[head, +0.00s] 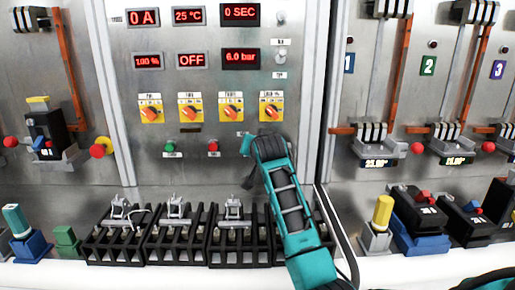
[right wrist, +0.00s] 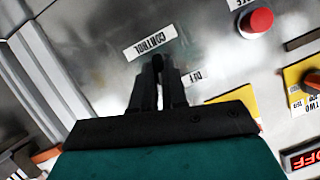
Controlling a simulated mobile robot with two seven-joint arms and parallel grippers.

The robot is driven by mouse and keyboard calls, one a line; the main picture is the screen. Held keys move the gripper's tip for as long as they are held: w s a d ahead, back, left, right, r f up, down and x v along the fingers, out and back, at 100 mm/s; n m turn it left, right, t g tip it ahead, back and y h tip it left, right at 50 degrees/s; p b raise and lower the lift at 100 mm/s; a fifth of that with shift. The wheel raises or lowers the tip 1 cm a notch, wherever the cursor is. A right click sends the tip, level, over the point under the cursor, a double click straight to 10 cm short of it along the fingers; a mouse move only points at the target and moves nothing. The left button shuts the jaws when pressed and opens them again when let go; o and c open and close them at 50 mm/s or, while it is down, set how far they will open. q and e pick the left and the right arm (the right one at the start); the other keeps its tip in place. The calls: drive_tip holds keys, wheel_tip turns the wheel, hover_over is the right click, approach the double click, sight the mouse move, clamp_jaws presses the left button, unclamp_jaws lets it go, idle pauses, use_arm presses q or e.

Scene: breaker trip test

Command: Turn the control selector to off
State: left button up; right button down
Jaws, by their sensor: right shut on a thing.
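The control selector (right wrist: 158,62) is a small black knob below the tilted CONTROL label (right wrist: 151,40) in the right wrist view. A small OFF label (right wrist: 195,76) is to its right. My right gripper (right wrist: 158,75) is shut on the knob, its fingers pointing at the metal panel; the fingers cover most of the knob, so its exact setting cannot be told. In the head view my right gripper (head: 246,146) is against the panel below the yellow dials, and my teal arm hides the knob there. My left gripper is in neither view.
Yellow plates with orange dials (head: 190,108) sit in a row just above. A red button (head: 213,147) and a green button (head: 170,147) are to the left. Black racks (head: 178,243) stand below on the white ledge. Breakers (head: 374,142) are at the right.

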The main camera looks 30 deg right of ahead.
drive_tip(key=n+g+h, duration=0.1)
drive_tip(key=n, duration=0.1)
drive_tip(key=n+h, duration=0.2)
drive_tip(key=n, duration=0.1)
drive_tip(key=a+n+g+h, duration=0.1)
drive_tip(key=n+h, duration=0.1)
drive_tip(key=n, duration=0.1)
drive_tip(key=shift+w+f+g, duration=0.25)
drive_tip(key=shift+g, duration=0.05)
idle(0.3)
drive_tip(key=shift+n, duration=0.3)
drive_tip(key=c, duration=1.2)
unclamp_jaws()
drive_tip(key=shift+o, duration=0.2)
drive_tip(key=shift+a+r, duration=0.1)
drive_tip(key=v, duration=1.2)
drive_tip(key=shift+s+a+b, duration=0.25)
drive_tip(key=shift+a+b, duration=0.05)
drive_tip(key=shift+b, duration=0.05)
drive_tip(key=shift+a, duration=0.1)
